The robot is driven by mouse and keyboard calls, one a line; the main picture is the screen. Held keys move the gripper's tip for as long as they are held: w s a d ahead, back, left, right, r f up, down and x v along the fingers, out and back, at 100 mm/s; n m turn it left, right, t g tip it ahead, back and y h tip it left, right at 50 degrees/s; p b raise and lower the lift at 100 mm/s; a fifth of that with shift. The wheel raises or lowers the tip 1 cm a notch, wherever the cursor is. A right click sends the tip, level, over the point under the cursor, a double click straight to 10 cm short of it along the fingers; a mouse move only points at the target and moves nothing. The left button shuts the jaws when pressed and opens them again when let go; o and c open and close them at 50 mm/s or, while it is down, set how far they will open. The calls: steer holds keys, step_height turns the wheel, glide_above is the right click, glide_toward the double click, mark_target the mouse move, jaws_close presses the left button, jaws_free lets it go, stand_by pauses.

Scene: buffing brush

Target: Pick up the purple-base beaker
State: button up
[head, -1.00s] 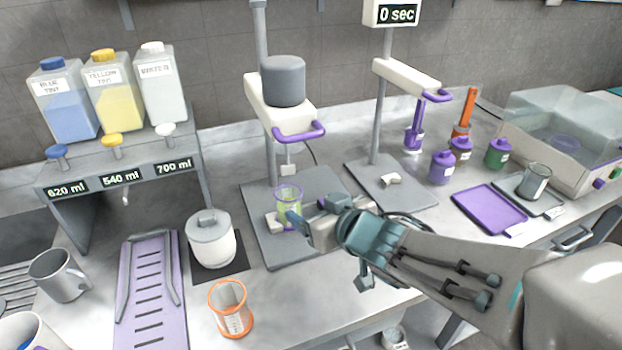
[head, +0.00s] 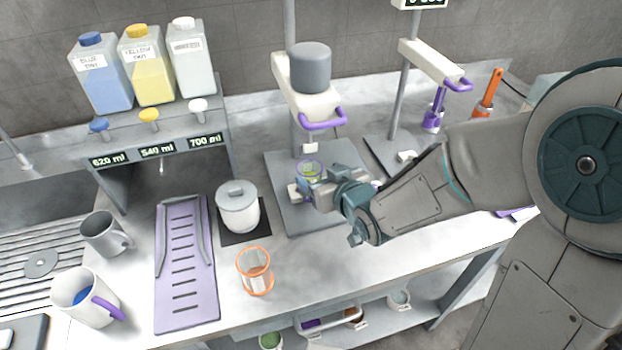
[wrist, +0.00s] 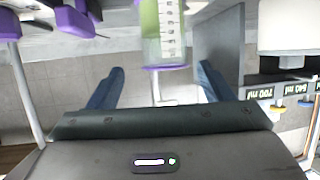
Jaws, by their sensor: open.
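My gripper (head: 306,187) is at the beaker's near side. In the wrist view, the clear beaker (wrist: 165,45) with scale marks and a purple band is between and beyond the two blue fingers of my gripper (wrist: 160,85). The fingers are apart, with a visible gap to the beaker on both sides.
The mixer stand (head: 301,100) with a purple handle rises behind the beaker. A white lidded pot (head: 238,208), an orange-rimmed beaker (head: 255,272) and a purple ramp (head: 183,265) are to the left. A second stand (head: 402,100) is at the right; my arm covers much of that side.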

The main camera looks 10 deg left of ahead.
mark_target(305, 168)
steer(key=shift+s+f+p+x, duration=0.15)
steer(key=shift+p+x, duration=0.3)
steer(key=shift+x, duration=1.35)
steer(key=shift+s+f+p+x, duration=0.15)
steer(key=shift+p+x, duration=0.25)
steer(key=shift+x, duration=1.4)
steer(key=shift+a, duration=0.15)
steer(key=c, duration=1.1)
